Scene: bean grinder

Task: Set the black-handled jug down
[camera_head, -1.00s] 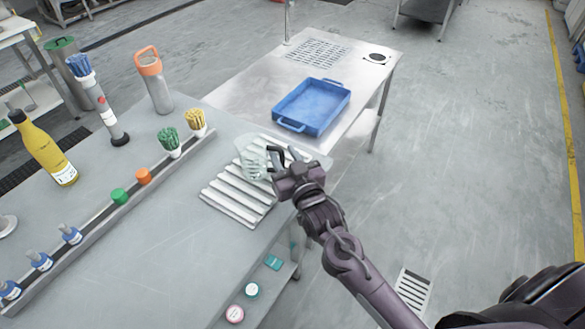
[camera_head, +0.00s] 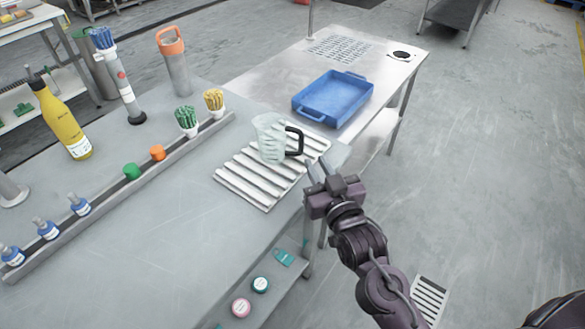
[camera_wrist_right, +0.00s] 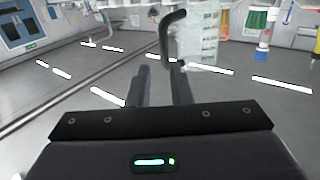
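The clear jug (camera_head: 269,140) with a black handle (camera_head: 294,141) stands upright on the white ribbed rack (camera_head: 248,182) at the table's right edge. Its handle faces right, toward my right gripper. My right gripper (camera_head: 317,174) is open and empty, apart from the handle, to its lower right. In the right wrist view the two fingers (camera_wrist_right: 158,85) are spread. The black handle (camera_wrist_right: 166,40) stands beyond them, with the clear jug (camera_wrist_right: 198,40) to its right. My left gripper is not in view.
A blue tray (camera_head: 333,97) lies on the steel table behind the rack. Green (camera_head: 187,121) and yellow (camera_head: 214,101) brush holders, an orange-lidded bottle (camera_head: 174,62) and a yellow bottle (camera_head: 62,122) stand to the left.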

